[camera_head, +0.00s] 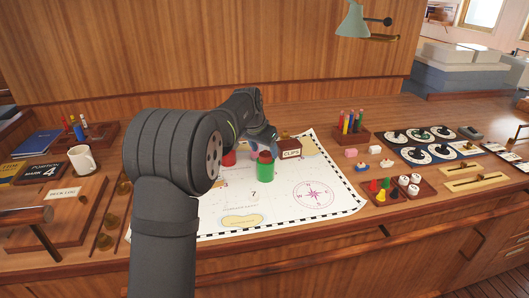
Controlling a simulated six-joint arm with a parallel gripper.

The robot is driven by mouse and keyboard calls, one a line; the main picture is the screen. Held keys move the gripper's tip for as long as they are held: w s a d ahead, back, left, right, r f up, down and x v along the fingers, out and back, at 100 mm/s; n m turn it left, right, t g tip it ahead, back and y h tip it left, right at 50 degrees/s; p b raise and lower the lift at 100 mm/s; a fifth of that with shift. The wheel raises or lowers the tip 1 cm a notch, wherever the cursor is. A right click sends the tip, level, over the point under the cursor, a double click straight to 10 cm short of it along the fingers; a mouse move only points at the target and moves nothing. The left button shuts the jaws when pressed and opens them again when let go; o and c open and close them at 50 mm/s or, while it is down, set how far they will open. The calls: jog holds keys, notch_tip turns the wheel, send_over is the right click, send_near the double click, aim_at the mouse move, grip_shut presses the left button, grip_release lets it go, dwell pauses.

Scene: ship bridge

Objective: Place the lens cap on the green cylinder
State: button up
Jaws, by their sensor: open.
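The green cylinder (264,172) stands upright on the white chart near the middle of the picture. Its top end (265,155) looks red-brown with a darker rim; I cannot tell whether this is a separate piece. I cannot make out the lens cap for certain. A red cylinder (229,158) stands left of the green one, partly hidden behind my arm. My gripper (264,144) is open just behind and above the green cylinder, near the clips box. Its fingers are small and partly hidden, and I see nothing held in them.
The clips box (290,150) stands close behind and right of the green cylinder. The chart (335,200) is clear to the right. A pencil holder (352,136), a tray of coloured pawns (398,190) and dials (415,154) lie farther right. A white mug (82,160) stands left.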

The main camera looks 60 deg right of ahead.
jog(key=v, duration=1)
jog(key=shift+r, duration=0.2)
jog(key=shift+a+f, duration=0.1)
jog(key=x, duration=1.2)
jog(key=shift+f, duration=0.25)
notch_tip(320, 180, up, 3)
jog(key=shift+f, duration=0.1)
jog(key=shift+r, duration=0.6)
jog(key=shift+f, duration=0.1)
